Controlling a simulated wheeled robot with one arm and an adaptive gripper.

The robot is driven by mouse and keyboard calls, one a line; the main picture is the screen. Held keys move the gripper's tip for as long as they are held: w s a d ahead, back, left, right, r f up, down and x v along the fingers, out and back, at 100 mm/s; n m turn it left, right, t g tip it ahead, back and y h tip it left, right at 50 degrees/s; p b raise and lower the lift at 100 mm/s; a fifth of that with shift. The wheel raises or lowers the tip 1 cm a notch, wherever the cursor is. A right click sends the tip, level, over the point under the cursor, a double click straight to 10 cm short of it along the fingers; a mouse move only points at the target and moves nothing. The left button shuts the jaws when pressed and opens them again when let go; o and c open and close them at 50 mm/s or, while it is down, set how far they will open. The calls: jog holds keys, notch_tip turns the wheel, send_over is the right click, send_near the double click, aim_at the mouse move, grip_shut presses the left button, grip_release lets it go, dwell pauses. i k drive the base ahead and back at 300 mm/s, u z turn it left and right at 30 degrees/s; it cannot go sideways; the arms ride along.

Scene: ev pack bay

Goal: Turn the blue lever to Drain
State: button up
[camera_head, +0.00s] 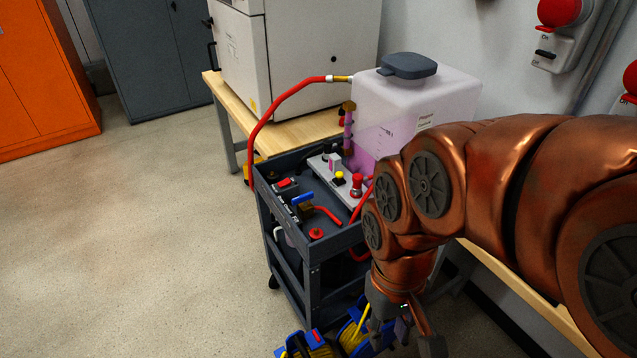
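The blue lever (303,198) sits on a small brass-coloured valve on the top tray of a dark grey cart (318,243). A red hose (328,216) leads from the valve to the right. The lever lies roughly level, its free end pointing right; I cannot read a Drain mark. My gripper (403,343) hangs low at the bottom of the picture, right of and below the cart top, well apart from the lever. Its fingers look spread, with nothing clearly held. My copper arm covers part of the cart's right side.
A panel with a red knob (356,184) lies beside the valve. A yellow-and-blue cable reel (350,338) is near my gripper. Floor at left is clear.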

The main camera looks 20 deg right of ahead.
aim_at(304, 199)
jog(key=z, duration=0.45)
jog(key=k, duration=0.3)
jog(key=u, duration=1.5)
jog(key=i, duration=0.5)
